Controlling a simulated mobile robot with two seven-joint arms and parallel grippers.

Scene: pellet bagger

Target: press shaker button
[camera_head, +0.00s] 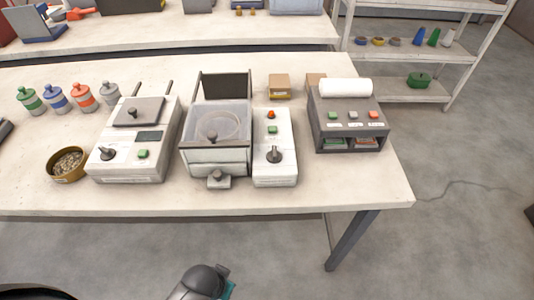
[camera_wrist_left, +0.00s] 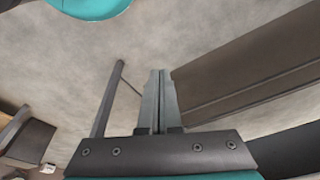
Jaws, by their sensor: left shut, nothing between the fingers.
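Three machines stand on the front table, and no label I can read names the shaker. The middle machine (camera_head: 216,137) has a clear-topped chamber with a round dish, and beside it a white control box (camera_head: 275,165) with an orange button (camera_head: 271,114), a green button (camera_head: 272,130) and a dark knob. The left white machine (camera_head: 136,140) has a lid, a dark display and a green button (camera_head: 142,154). My left gripper (camera_wrist_left: 161,72) is shut and empty over grey floor in the left wrist view, away from any button. My right gripper is not in view.
A dark machine (camera_head: 348,131) with a white roll and three buttons stands at the right. A bowl of pellets (camera_head: 67,164) and several colored jars (camera_head: 56,98) are at the left. The table's front strip (camera_head: 230,200) is clear. One of my arm links shows below it.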

